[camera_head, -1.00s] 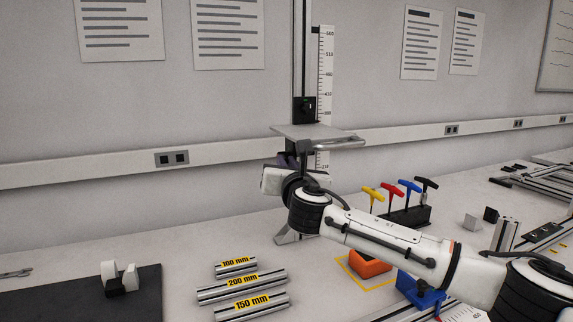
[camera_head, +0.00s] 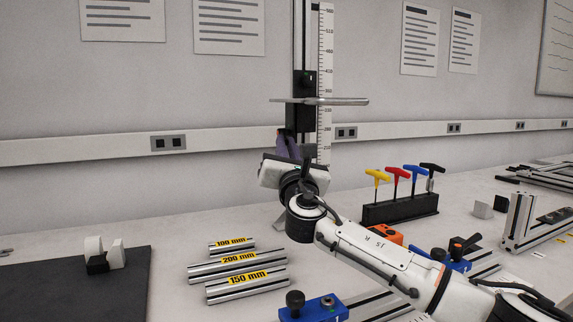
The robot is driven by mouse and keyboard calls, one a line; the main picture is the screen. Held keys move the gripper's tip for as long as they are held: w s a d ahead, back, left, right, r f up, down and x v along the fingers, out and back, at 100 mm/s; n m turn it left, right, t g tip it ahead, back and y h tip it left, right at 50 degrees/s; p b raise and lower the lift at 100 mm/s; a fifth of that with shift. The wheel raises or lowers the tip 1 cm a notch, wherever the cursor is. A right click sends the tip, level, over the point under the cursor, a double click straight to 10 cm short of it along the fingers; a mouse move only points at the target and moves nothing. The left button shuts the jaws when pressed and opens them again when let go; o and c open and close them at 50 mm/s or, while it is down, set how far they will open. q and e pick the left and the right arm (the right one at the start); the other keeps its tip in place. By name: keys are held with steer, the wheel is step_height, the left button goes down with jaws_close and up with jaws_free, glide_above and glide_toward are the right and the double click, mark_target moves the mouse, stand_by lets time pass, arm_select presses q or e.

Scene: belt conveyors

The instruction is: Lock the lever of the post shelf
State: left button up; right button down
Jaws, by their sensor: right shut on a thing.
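The post shelf has a thin metal plate (camera_head: 345,101), seen nearly edge-on, on a tall post with a black carriage (camera_head: 305,82). A white scale (camera_head: 325,60) runs beside the post. My right gripper (camera_head: 286,140) is below the plate, at the left side of the post, with its dark fingers pointing up. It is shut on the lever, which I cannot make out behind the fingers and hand. My wrist hides the foot of the post. My left gripper is not in view.
Metal bars (camera_head: 237,262) labelled 100, 200 and 150 mm lie left of my arm. A black rack (camera_head: 400,209) of coloured T-handle tools stands to the right. Blue clamp blocks (camera_head: 315,310) are in front. A dark mat (camera_head: 60,285) lies at the left.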

steer(key=shift+f+b, duration=0.1)
steer(key=shift+b, duration=0.2)
steer(key=c, duration=1.8)
jaws_free()
steer(key=v, duration=0.7)
steer(key=shift+f, duration=0.2)
steer(key=shift+s, duration=0.15)
